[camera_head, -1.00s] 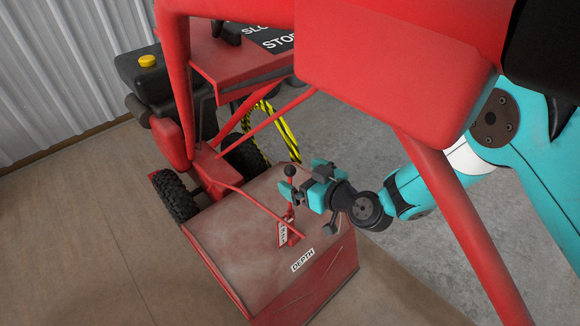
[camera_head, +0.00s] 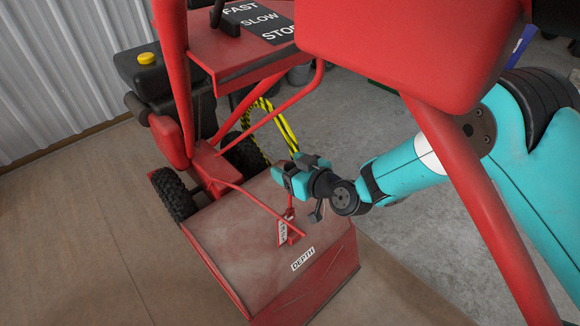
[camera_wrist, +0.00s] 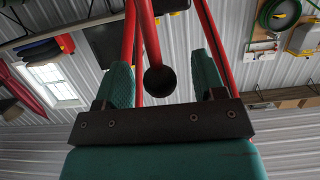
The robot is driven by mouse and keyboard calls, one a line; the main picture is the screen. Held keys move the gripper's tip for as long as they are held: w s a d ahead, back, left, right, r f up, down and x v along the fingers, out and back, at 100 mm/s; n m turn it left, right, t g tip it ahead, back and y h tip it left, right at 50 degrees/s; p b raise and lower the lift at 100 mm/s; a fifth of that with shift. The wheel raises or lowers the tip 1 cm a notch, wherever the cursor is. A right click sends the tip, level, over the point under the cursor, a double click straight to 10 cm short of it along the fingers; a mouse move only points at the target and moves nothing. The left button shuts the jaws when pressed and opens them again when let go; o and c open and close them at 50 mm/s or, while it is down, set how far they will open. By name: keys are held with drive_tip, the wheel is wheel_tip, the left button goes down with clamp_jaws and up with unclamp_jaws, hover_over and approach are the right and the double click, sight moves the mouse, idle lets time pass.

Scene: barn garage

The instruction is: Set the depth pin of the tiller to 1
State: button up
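The red tiller's hood (camera_head: 235,255) carries a white DEPTH label (camera_head: 302,259) near its front edge. Beside it stands the depth lever (camera_head: 291,212), a thin red rod rising from a small numbered plate (camera_head: 283,233); the numbers are too small to read. My gripper (camera_head: 291,171) is at the lever's top and hides its knob in the head view. In the wrist view the black ball knob (camera_wrist: 160,80) sits between the two teal fingers of my gripper (camera_wrist: 162,72), with a gap on both sides. The fingers are open.
The tiller's red handle frame (camera_head: 450,170) crosses in front of my arm. A shelf with a FAST, SLOW, STOP panel (camera_head: 258,22) is above the hood. A black-and-yellow striped part (camera_head: 285,130) stands behind. Grey floor (camera_head: 340,130) is clear to the right.

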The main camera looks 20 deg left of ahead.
clamp_jaws()
